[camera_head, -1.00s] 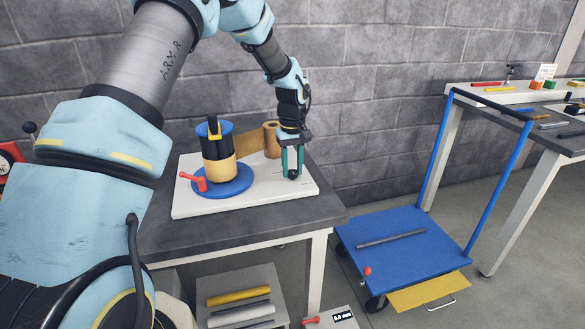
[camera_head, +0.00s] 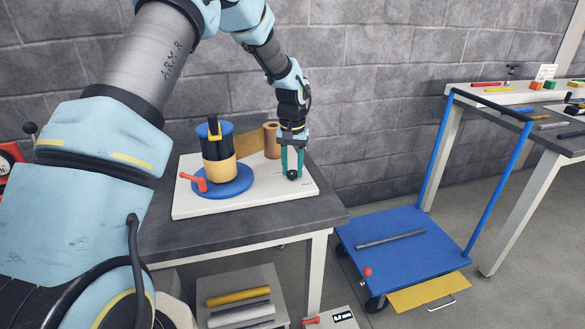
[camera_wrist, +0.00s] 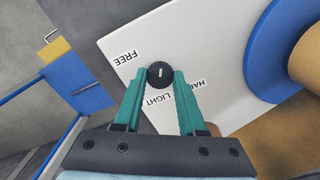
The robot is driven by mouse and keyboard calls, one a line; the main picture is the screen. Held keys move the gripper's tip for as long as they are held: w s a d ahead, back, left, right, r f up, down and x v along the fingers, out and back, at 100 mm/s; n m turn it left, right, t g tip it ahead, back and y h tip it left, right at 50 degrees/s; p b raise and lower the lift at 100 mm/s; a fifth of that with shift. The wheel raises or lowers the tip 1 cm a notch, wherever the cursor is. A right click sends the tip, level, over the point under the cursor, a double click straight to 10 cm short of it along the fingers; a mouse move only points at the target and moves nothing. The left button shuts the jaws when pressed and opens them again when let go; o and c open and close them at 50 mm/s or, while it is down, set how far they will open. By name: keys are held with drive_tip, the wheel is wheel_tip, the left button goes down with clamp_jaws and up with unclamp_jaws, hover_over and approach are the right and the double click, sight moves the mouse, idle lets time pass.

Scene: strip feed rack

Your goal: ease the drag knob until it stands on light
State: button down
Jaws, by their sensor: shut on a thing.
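The drag knob (camera_wrist: 160,75) is a small round black knob with a short white mark, on a white base board (camera_head: 250,202). In the wrist view my gripper (camera_wrist: 158,73) has its green fingers shut on the knob from both sides. The word LIGHT (camera_wrist: 158,100) lies just below the knob, FREE (camera_wrist: 125,58) to its upper left, and HARD (camera_wrist: 195,88), partly hidden by a finger, to its right. The white mark runs nearly upright in the picture, in line with LIGHT; I cannot tell which end is its pointer. My gripper also shows upright over the board's right end (camera_head: 292,172).
A blue disc (camera_head: 235,190) carries a black and tan spool (camera_head: 219,170), with a red lever (camera_head: 194,178) beside it. A brown roll (camera_head: 271,140) stands behind. A blue cart (camera_head: 400,255) stands right of the table (camera_head: 265,226). A small display (camera_head: 343,318) sits below.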

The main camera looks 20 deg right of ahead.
sight(293, 172)
idle(0.3)
drive_tip(key=shift+c, duration=2.4)
unclamp_jaws()
wheel_tip(293, 172, up, 11)
drive_tip(key=b, duration=0.2)
drive_tip(key=shift+f, duration=0.1)
